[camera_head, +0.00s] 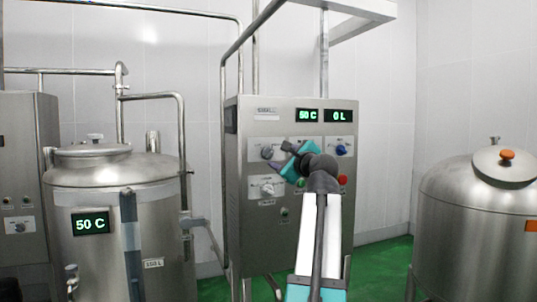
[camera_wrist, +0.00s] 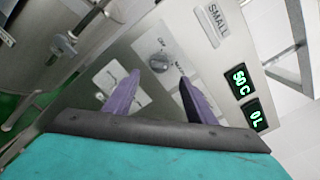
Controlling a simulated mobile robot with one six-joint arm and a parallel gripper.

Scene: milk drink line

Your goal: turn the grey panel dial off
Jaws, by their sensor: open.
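The grey dial (camera_head: 267,153) is a round knob on a white plate at the upper left of the steel control panel (camera_head: 298,233). In the wrist view the grey dial (camera_wrist: 159,62) shows just beyond and between my fingertips. My gripper (camera_head: 280,157) is in front of the panel, beside the dial. In the wrist view my gripper (camera_wrist: 159,77) is open, its two purple fingers apart with nothing visibly held. The fingers appear short of the dial; contact cannot be told. The dial's exact pointer setting is too small to read.
A pale dial (camera_head: 267,188) sits below the grey one, and a blue dial (camera_head: 341,150) to the right. The displays (camera_head: 321,115) read 50 C and 0 L. Steel tanks stand left (camera_head: 160,230) and right (camera_head: 465,235).

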